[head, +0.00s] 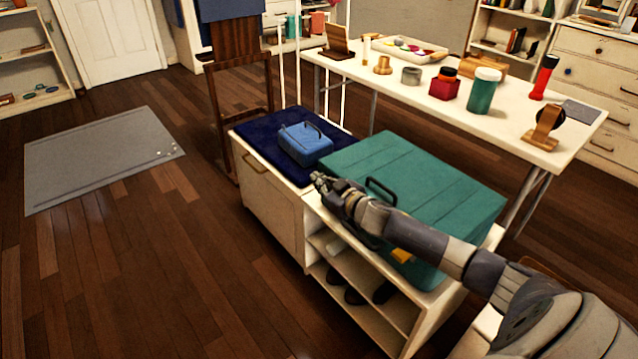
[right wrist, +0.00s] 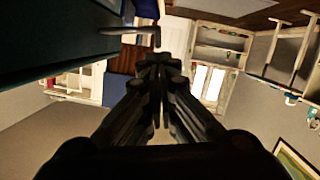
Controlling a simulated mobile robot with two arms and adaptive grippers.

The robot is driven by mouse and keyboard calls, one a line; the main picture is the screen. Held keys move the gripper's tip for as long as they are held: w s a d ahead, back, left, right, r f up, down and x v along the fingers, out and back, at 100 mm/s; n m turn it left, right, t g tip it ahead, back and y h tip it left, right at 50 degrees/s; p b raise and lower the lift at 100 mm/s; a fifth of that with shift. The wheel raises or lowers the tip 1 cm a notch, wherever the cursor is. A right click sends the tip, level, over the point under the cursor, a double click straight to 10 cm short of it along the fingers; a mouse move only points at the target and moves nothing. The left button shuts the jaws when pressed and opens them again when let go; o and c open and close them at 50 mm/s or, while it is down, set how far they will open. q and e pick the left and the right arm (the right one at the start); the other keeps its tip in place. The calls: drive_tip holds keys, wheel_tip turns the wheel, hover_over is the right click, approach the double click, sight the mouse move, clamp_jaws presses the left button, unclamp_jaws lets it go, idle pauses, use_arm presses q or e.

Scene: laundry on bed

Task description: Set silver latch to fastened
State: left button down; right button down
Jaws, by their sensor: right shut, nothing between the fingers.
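A teal suitcase (head: 430,185) lies closed on a low white cabinet, with a dark handle (head: 380,188) at its near left edge. In the right wrist view its dark side (right wrist: 50,40) fills the upper left. A pale grey bar (right wrist: 128,31) sticks out from that side, close to my fingertips; I cannot tell if it is the silver latch or part of the handle. My right gripper (head: 318,180) is shut and empty, just off the suitcase's left front corner. It also shows shut in the right wrist view (right wrist: 160,62). My right arm hides much of the suitcase front. My left gripper is out of view.
A blue case (head: 305,142) sits on a navy cushion (head: 262,135) left of the suitcase. A yellow tag (head: 402,256) hangs on the suitcase front. Shoes stand in the cabinet's shelves (head: 345,262). A white table (head: 430,95) with several items is behind.

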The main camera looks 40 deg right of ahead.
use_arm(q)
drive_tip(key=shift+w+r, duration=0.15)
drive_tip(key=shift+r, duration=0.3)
use_arm(e)
drive_tip(key=shift+a+f+n, duration=0.15)
drive_tip(key=shift+f+n, duration=0.1)
drive_tip(key=shift+n, duration=0.05)
